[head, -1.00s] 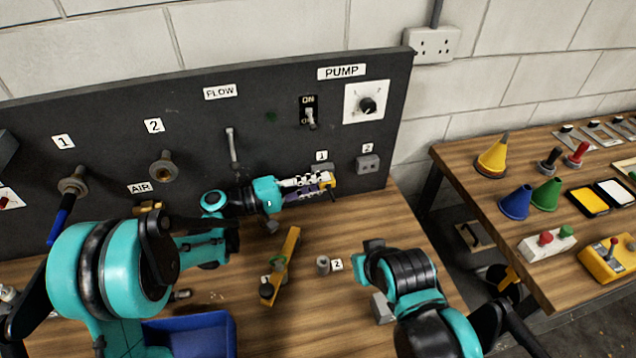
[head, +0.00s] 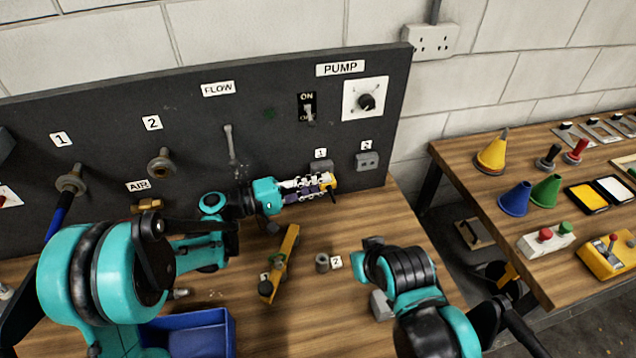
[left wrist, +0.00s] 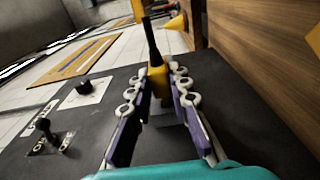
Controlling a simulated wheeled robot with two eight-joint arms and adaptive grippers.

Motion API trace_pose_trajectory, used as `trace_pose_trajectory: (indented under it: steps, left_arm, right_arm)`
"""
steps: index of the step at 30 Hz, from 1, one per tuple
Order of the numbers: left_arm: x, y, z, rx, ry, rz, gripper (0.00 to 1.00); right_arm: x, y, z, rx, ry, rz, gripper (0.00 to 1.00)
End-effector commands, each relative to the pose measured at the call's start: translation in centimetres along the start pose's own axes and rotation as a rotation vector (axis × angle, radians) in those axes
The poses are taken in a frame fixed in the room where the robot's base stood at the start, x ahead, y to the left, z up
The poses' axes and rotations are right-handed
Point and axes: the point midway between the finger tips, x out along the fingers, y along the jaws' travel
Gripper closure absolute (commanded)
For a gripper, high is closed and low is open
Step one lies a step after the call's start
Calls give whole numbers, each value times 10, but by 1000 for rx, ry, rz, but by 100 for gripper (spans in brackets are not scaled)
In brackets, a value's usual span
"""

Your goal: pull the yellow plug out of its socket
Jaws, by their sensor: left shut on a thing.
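The yellow plug (head: 328,180) is at the lower right of the dark panel, below socket 1 (head: 321,166). My left gripper (head: 318,183) reaches in from the left and is shut on the plug. In the left wrist view the plug (left wrist: 158,82) sits between the two finger pads of the left gripper (left wrist: 158,88), with its black cable pointing up. Whether the plug's pins are inside the socket is hidden. Of my right arm, links show at the lower right in the head view; I cannot make out its gripper's fingers.
Socket 2 (head: 367,161) is on the panel to the right of socket 1. A yellow bar tool (head: 281,262), a small grey cylinder (head: 322,262) and a blue bin (head: 196,335) are on the wooden bench. A second table (head: 540,245) with coloured cones stands to the right.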

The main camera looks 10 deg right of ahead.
Motion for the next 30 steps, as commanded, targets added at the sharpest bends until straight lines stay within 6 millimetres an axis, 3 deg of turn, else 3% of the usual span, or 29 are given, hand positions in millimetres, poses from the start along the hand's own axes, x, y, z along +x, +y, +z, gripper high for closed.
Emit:
trace_pose_trajectory:
  steps: [18, 30]
  left_arm:
    - [-2, 0, 31, 0, 1, 0, 100]
    - [-2, 0, 34, 0, 1, 0, 100]
  right_arm:
    - [4, 0, 3, 0, 0, 0, 100]
    - [4, 0, 3, 0, 0, 0, 100]
